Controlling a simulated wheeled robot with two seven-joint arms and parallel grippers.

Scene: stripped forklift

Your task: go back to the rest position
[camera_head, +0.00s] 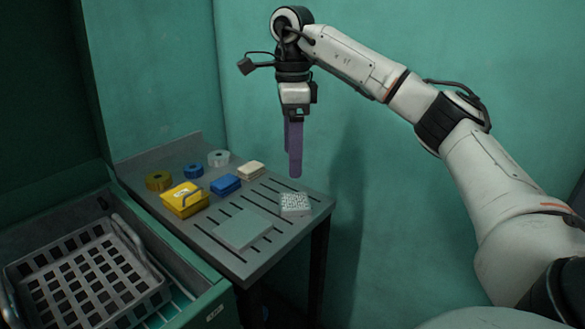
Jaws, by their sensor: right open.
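My right gripper (293,150) hangs from the white arm that comes in from the right. Its purple fingers point straight down above the back right part of the slotted grey table (212,243). They look empty, with nothing held between them. A white speckled block (295,203) lies on the table below the fingers, apart from them. My left gripper is not in this view.
On the table are a yellow box (184,201), blue blocks (225,184), a cream block (251,170), tape rolls (158,181) and a flat grey-green plate (242,231). A grey basket (85,275) stands lower left. Green walls (400,40) enclose the table's back.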

